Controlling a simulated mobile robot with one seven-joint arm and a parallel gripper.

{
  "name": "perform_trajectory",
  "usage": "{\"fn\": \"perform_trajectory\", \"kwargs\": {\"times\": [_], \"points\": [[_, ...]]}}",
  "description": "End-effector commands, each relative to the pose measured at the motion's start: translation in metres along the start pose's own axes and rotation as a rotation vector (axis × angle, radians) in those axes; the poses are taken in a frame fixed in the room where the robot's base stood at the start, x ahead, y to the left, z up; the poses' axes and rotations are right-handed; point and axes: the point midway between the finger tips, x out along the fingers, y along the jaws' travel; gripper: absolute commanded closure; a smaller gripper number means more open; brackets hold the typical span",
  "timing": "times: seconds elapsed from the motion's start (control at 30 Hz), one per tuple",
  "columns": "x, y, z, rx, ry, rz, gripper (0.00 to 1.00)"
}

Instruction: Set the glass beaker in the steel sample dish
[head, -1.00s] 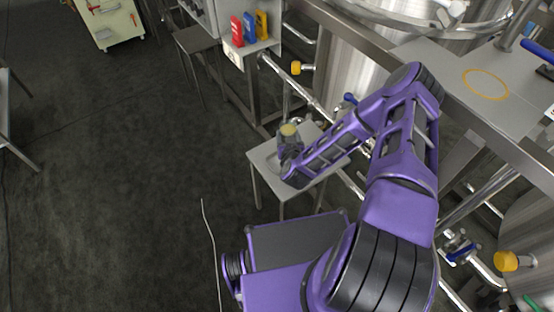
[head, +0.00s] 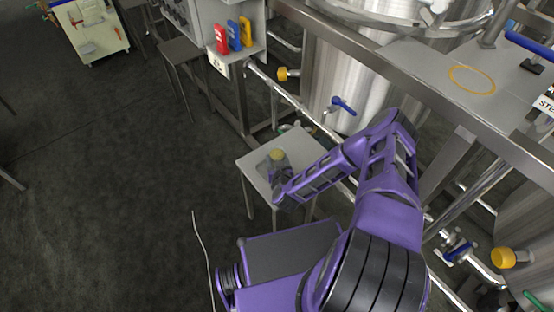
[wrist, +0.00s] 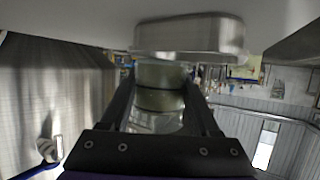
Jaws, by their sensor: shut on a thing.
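The glass beaker (wrist: 161,98) is between the two fingers of my gripper (wrist: 163,112) in the wrist view, with greenish-yellow contents. In the head view the beaker's yellowish top (head: 277,154) shows above my gripper (head: 279,168), over a small grey table. The steel sample dish (wrist: 190,36) appears upside down at the top of the wrist view, against the pale table top. The beaker overlaps the dish's edge in that view; I cannot tell whether they touch. In the head view the dish is mostly hidden by my gripper and beaker.
The small table (head: 250,163) has bare room around my gripper. Steel pipes with a yellow valve knob (head: 282,74) and a blue valve handle (head: 343,105) run behind it, beside a large tank (head: 345,70). Red, blue and yellow items (head: 234,36) stand on a shelf.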

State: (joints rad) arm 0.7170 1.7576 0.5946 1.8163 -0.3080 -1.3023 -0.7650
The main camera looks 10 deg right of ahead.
Motion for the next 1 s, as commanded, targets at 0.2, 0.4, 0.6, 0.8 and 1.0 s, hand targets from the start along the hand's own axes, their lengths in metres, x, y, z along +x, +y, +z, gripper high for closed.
{"fn": "perform_trajectory", "kwargs": {"times": [0.2,0.4,0.6,0.8,1.0], "points": [[0.001,0.0,0.003,0.0,0.0,0.0,0.25],[0.001,0.0,0.003,0.0,0.0,0.0,0.08],[0.0,0.0,0.001,0.001,0.0,0.001,0.08],[-0.025,0.0,-0.002,-0.001,-0.001,-0.002,0.08],[-0.07,-0.001,-0.001,-0.001,-0.003,-0.003,0.08]]}}
